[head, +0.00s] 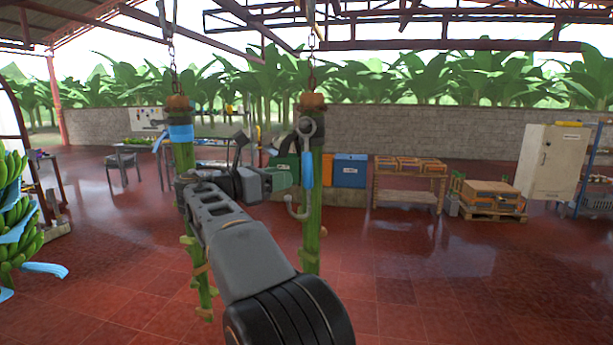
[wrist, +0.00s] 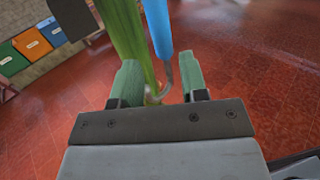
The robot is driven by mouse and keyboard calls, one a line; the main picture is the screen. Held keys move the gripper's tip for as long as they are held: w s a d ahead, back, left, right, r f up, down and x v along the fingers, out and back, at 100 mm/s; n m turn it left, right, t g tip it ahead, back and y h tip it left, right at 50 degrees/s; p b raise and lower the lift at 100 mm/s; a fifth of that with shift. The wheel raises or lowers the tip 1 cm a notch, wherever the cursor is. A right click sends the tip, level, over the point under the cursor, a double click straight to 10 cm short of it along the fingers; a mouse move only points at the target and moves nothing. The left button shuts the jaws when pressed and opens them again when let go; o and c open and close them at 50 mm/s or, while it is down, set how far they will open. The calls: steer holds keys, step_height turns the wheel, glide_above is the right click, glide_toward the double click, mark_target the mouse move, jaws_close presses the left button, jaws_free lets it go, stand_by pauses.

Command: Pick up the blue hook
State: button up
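The blue hook (head: 307,168) has a blue handle and grey metal curved ends. It hangs upright along the right green stem (head: 314,210). In the wrist view its blue handle (wrist: 158,28) comes down from the top, and its grey lower curve shows between my two green fingers. My gripper (wrist: 160,64) is open, with a clear gap between the fingers. I cannot tell how deep the hook sits between them. In the head view my gripper (head: 262,182) is just left of the hook, its fingertips hard to make out. The green stem (wrist: 124,28) is beside the hook.
A second stem (head: 184,155) with a blue band hangs to the left, partly behind my arm. Both hang on chains (head: 312,70). A banana bunch (head: 12,215) is at the far left. Bins (head: 350,170), a wooden table (head: 408,172) and crates stand behind. The red floor at right is clear.

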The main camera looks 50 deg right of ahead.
steer(key=p+x, duration=0.1)
steer(key=x, duration=0.8)
steer(key=shift+s+d+p, duration=0.15)
steer(key=shift+d+p, duration=0.2)
steer(key=shift+p, duration=0.05)
steer(key=shift+r, duration=0.1)
jaws_close()
